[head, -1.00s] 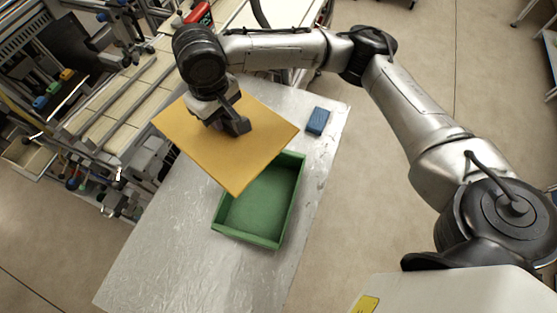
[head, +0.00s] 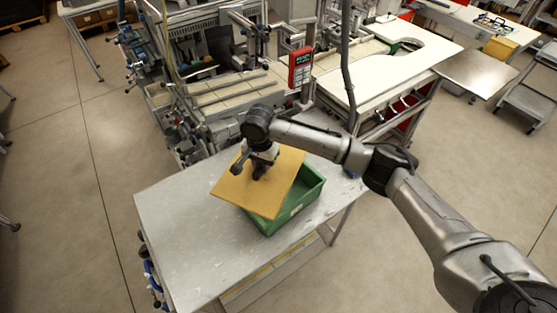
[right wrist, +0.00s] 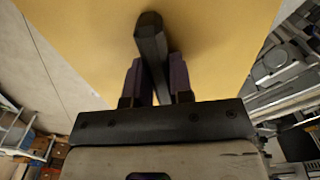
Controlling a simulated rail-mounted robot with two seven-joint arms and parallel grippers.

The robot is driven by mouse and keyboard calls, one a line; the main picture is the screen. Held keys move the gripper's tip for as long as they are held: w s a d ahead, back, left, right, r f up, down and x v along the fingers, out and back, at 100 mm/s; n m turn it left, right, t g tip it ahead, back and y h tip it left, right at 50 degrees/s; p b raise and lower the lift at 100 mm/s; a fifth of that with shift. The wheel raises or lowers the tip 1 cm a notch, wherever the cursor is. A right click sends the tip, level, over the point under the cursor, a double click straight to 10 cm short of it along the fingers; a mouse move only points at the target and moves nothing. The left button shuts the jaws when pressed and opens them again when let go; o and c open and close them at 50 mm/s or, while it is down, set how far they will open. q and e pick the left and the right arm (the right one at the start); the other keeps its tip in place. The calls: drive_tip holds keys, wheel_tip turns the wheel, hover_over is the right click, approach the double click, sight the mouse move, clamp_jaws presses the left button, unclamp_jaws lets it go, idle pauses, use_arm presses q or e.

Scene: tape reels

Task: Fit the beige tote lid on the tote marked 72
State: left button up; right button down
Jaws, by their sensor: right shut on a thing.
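The beige tote lid (head: 274,196), a flat yellowish-tan board, is held by its dark handle in my right gripper (head: 259,174). In the right wrist view the two fingers (right wrist: 155,84) are shut on the dark handle bar (right wrist: 151,42), and the lid (right wrist: 215,35) fills the upper middle. The green tote (head: 298,207) stands on the table under the lid. The lid lies over its left part, skewed to it, and the tote's right side shows uncovered. The tote's number cannot be read. My left gripper is not in view.
The silver-grey table (head: 185,235) is clear to the left and front of the tote. Behind it stand a machine frame with rollers, a red control box (head: 300,67) and a white-topped bench (head: 385,72). Open floor lies to the left.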

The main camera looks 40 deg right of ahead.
sight(279, 159)
drive_tip(key=d+f+m, duration=0.2)
drive_tip(key=d, duration=0.1)
drive_tip(key=d+f+m+p, duration=0.1)
drive_tip(key=d+f+m, duration=0.2)
drive_tip(key=shift+w+d+f, duration=0.1)
drive_tip(key=shift+f, duration=0.15)
drive_tip(key=shift+d+f, duration=0.15)
drive_tip(key=shift+f, duration=0.05)
drive_tip(key=shift+d+f, duration=0.1)
drive_tip(key=shift+f, duration=0.1)
use_arm(q)
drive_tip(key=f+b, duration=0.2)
drive_tip(key=b, duration=0.1)
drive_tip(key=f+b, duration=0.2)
drive_tip(key=b, duration=0.1)
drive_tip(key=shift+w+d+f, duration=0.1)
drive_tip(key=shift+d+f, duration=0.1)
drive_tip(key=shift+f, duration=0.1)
use_arm(e)
wheel_tip(279, 159, down, 7)
drive_tip(key=c, duration=1.1)
unclamp_jaws()
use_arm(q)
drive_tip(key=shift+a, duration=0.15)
use_arm(e)
drive_tip(key=shift+o, duration=0.9)
